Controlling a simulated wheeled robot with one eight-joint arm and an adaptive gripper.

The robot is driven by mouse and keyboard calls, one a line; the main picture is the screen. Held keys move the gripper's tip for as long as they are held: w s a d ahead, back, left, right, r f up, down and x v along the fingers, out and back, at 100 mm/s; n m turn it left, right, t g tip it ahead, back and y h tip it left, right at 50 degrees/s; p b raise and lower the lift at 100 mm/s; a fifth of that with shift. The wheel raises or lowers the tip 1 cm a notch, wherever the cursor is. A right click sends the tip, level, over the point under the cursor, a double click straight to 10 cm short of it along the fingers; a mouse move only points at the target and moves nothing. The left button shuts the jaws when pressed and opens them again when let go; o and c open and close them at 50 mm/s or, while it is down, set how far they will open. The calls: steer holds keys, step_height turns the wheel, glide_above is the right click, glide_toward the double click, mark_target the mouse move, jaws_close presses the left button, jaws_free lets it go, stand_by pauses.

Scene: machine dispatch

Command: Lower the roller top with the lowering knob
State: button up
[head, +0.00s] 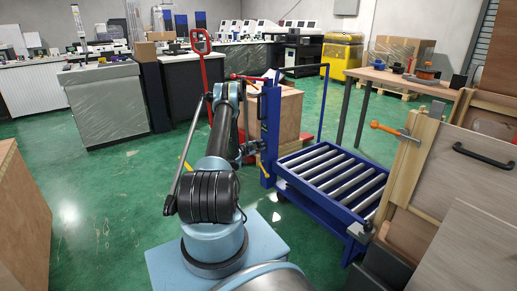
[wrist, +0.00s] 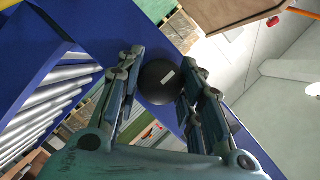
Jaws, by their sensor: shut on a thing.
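The roller top (head: 330,178) is a blue frame with several bare metal rollers on a blue lift, right of centre in the head view. Its rollers also show at the left of the wrist view (wrist: 40,118). The lowering knob (wrist: 158,84) is a round black knob with a small pale label, in front of a blue post. My gripper (wrist: 161,78) has its fingers on either side of the knob and is shut on it. In the head view my gripper (head: 252,150) is at the lift's blue upright; the knob cannot be made out there.
A wooden cabinet with a black handle (head: 484,159) is close on the right. A red pallet-jack handle (head: 200,42) rises behind my arm. Green floor is open to the left.

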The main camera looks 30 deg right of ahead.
steer(key=o, duration=1.1)
steer(key=shift+s, duration=0.1)
steer(key=shift+v, duration=3.7)
